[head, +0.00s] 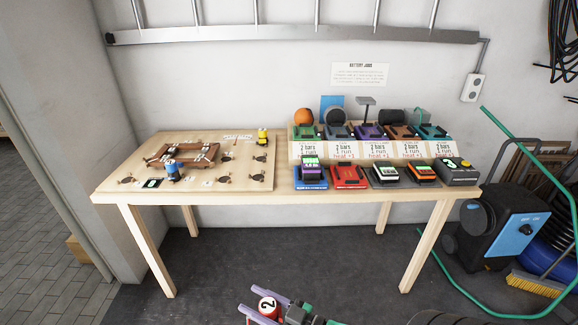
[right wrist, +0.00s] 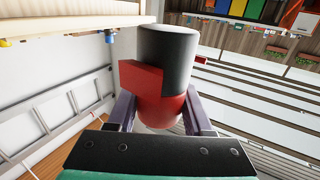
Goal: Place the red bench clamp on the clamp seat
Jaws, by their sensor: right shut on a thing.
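My right gripper (head: 262,304), with purple fingers, is at the bottom of the head view, in front of the bench and clear of it. It is shut on a red thing with a white "2" disc (head: 267,306), which I take to be the red bench clamp. In the right wrist view, the red and black cylindrical body (right wrist: 165,75) sits between the fingers (right wrist: 162,112). My left gripper is not in view.
The left board (head: 205,187) carries a wooden frame (head: 160,157), a blue clamp-like piece (head: 174,172) and a yellow one (head: 262,137). Coloured battery docks, including a red one (head: 348,178), fill the right side.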

